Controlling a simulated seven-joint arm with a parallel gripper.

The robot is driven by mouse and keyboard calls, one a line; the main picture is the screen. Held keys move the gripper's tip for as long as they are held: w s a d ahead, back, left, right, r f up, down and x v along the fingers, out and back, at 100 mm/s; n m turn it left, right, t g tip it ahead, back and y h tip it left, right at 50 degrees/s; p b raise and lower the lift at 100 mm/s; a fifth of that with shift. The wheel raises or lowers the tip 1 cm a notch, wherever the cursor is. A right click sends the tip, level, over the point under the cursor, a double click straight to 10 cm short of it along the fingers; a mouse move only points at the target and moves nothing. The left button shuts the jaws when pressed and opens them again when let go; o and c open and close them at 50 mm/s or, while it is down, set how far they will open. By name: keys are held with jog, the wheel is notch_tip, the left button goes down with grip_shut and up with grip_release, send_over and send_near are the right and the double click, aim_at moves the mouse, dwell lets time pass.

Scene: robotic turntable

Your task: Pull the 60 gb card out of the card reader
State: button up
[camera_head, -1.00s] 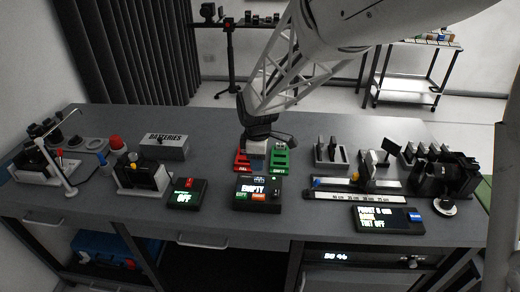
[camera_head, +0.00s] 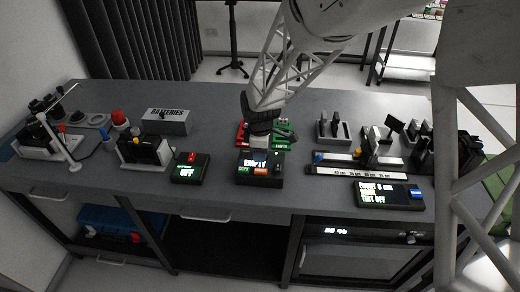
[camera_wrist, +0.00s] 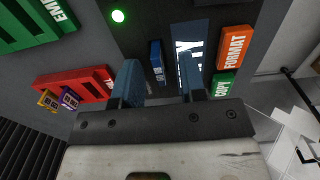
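The card reader (camera_head: 260,168) is a dark box at the front middle of the table, with a lit screen and coloured buttons. In the wrist view, its dark top (camera_wrist: 137,30) shows a green light and the orange FORMAT and green COPY buttons. A small blue card (camera_wrist: 157,62) stands at the reader; its label is too small to read surely. My gripper (camera_wrist: 160,76) is open above the reader, its two blue fingers on either side of the card with gaps showing. In the head view my gripper (camera_head: 258,143) is over the reader's rear edge, and hides part of it.
Behind the reader are a red tray (camera_wrist: 75,88) with small yellow and purple cards, and a green tray (camera_wrist: 30,22) labelled EMPTY. A switch box (camera_head: 190,168) stands left of the reader and a ruler rail (camera_head: 355,173) right. A BATTERIES box (camera_head: 167,122) is farther back.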

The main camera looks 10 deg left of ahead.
grip_shut()
jog(key=shift+r, duration=0.35)
jog(key=shift+r, duration=0.35)
jog(key=shift+r, duration=0.65)
jog(key=shift+r, duration=1.05)
jog(key=shift+w, duration=0.1)
